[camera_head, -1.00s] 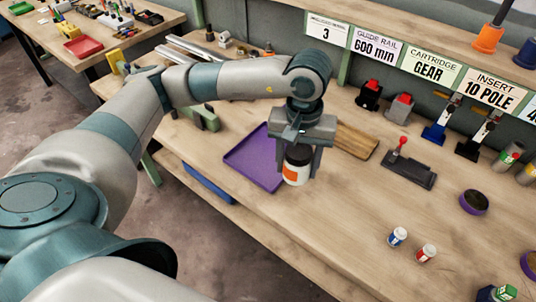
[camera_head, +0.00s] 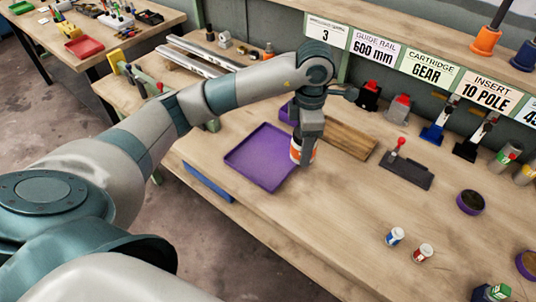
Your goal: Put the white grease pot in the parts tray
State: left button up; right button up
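The white grease pot (camera_head: 296,153), with an orange label, is at the right edge of the purple parts tray (camera_head: 258,160). My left gripper (camera_head: 306,155) points down around the pot and is shut on it. The near finger hides much of the pot. I cannot tell whether its base touches the bench. The parts tray is flat, and its visible floor is empty. My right gripper is not in view.
A wooden block (camera_head: 345,137) lies right of the gripper, with a dark fixture with a red knob (camera_head: 404,160) beyond it. Two small bottles (camera_head: 410,245) stand nearer. Another purple object (camera_head: 287,111) is partly hidden behind my arm. The front middle of the bench is clear.

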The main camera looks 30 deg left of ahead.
pick_arm(q)
jog(key=n, duration=0.2)
jog(key=w+n, duration=0.1)
jog(key=shift+a+f+n, duration=0.25)
jog(key=shift+a+n, duration=0.1)
jog(key=shift+n, duration=0.05)
jog(key=n, duration=0.3)
jog(key=shift+w+a+f, duration=0.25)
jog(key=shift+a, duration=0.1)
jog(key=n, duration=0.3)
jog(key=shift+w+a+f+p, duration=0.25)
jog(key=shift+a+f+p, duration=0.05)
jog(key=shift+a, duration=0.05)
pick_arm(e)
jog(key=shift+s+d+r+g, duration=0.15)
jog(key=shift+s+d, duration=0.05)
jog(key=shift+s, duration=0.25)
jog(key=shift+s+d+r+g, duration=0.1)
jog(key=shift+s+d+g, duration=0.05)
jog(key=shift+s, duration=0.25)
pick_arm(q)
jog(key=shift+a, duration=0.1)
